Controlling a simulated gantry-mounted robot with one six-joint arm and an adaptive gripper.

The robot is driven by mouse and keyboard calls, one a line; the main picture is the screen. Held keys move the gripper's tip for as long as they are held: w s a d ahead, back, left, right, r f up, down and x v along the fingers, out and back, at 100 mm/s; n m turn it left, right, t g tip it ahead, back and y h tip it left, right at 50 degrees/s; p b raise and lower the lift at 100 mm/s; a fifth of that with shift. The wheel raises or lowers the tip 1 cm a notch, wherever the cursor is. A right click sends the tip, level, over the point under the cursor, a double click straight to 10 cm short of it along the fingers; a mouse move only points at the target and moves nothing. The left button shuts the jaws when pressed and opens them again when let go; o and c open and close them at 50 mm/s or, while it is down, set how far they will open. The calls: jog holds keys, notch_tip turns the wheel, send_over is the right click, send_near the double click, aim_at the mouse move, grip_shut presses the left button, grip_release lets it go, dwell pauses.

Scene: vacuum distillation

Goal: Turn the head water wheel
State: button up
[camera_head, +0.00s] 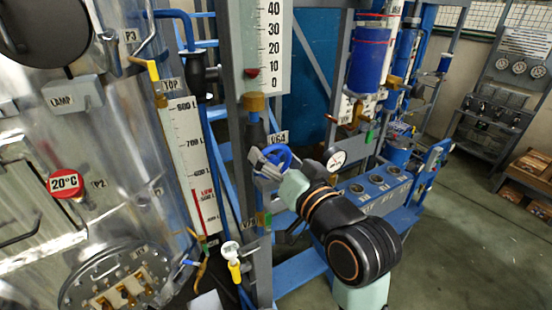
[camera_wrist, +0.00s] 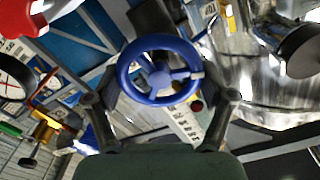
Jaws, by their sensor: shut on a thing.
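The blue hand wheel (camera_wrist: 159,70) is a round rim with spokes and a hub, in the middle of the wrist view. In the head view the blue wheel (camera_head: 278,156) shows at the end of my arm, partly covered by my gripper. In the head view my gripper (camera_head: 268,165) is beside the grey upright post. The wheel's stem and mounting are mostly hidden.
A metal tank with a red 20°C knob (camera_head: 64,184) stands on the left. A round white gauge (camera_head: 336,161) is close to the right of my gripper. A yellow-handled valve (camera_head: 235,271) is below. The floor (camera_head: 470,230) on the right is clear.

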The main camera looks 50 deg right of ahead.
jog(key=n, duration=0.6)
jog(key=shift+a+b, duration=0.15)
jog(key=shift+b, duration=0.25)
jog(key=n+b, duration=0.1)
jog(key=n, duration=0.3)
jog(key=n+b, duration=0.1)
jog(key=n, duration=0.2)
jog(key=shift+a+f+n, duration=0.1)
jog(key=shift+a+n, duration=0.05)
jog(key=shift+n, duration=0.25)
jog(key=n+b, duration=0.2)
jog(key=n, duration=0.4)
jog(key=shift+w+f, duration=0.1)
jog(key=shift+f, duration=0.05)
jog(key=n+b, duration=0.2)
jog(key=n, duration=0.4)
jog(key=shift+n, duration=0.3)
jog(key=o, duration=1)
